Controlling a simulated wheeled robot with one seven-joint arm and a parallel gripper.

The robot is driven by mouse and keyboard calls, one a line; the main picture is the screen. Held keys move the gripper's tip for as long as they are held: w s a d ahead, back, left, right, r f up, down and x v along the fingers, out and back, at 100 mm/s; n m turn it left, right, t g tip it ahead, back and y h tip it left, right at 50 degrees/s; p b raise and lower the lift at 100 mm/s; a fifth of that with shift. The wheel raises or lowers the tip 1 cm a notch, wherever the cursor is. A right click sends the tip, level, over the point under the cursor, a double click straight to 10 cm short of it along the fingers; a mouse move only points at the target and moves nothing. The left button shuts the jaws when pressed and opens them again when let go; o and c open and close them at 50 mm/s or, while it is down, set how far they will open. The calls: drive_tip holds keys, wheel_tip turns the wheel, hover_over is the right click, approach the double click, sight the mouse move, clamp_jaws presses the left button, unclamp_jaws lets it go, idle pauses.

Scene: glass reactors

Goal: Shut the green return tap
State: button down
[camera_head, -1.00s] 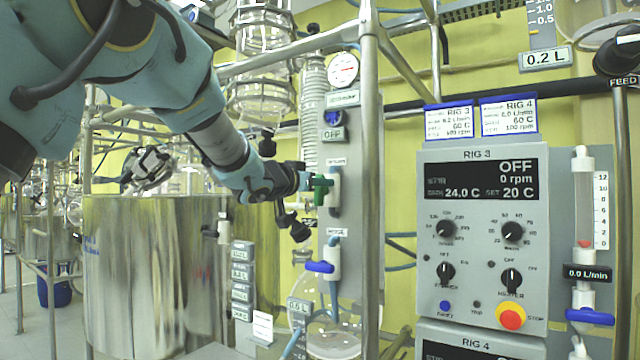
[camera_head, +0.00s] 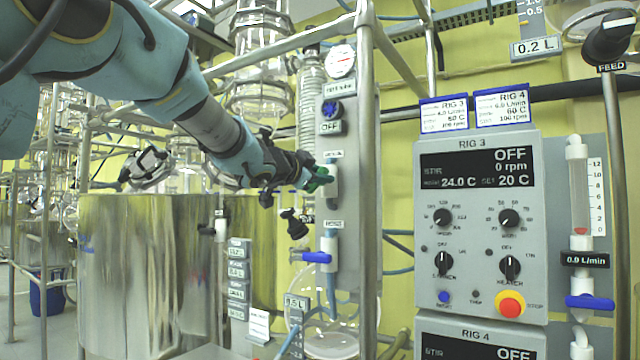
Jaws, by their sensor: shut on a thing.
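The green tap handle (camera_head: 319,179) is on the upper valve of the narrow grey panel, left of the RIG 3 box. It sits at a slant against its white valve body (camera_head: 332,180). My gripper (camera_head: 309,174) reaches in from the left and is shut on the green handle. The dark fingers hide part of the handle. The small label above this valve is too blurred to read. A lower valve with a blue handle (camera_head: 317,257) is on the same panel, its handle lying level and pointing left, apart from my gripper.
A steel post (camera_head: 366,200) stands just right of the valve panel. A large steel vessel (camera_head: 150,270) is below my arm. A gauge (camera_head: 341,59) and a blue knob (camera_head: 332,110) are above the valve. The RIG 3 box (camera_head: 478,230) is at right.

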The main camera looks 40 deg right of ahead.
drive_tip(key=m+b, duration=0.1)
drive_tip(key=m, duration=0.1)
drive_tip(key=f+m+b, duration=0.1)
drive_tip(key=m+b, duration=0.1)
drive_tip(key=m, duration=0.1)
drive_tip(key=shift+s+m, duration=0.2)
drive_tip(key=shift+m, duration=0.1)
drive_tip(key=shift+f+m+b, duration=0.15)
drive_tip(key=shift+m+b, duration=0.45)
drive_tip(key=shift+m, duration=0.3)
drive_tip(key=shift+f+m+b, duration=0.15)
drive_tip(key=shift+m+b, duration=0.4)
drive_tip(key=shift+m, duration=0.35)
drive_tip(key=c, duration=0.7)
unclamp_jaws()
drive_tip(key=shift+s, duration=0.1)
drive_tip(key=b+v, duration=0.2)
drive_tip(key=v, duration=0.8)
drive_tip(key=shift+a, duration=0.35)
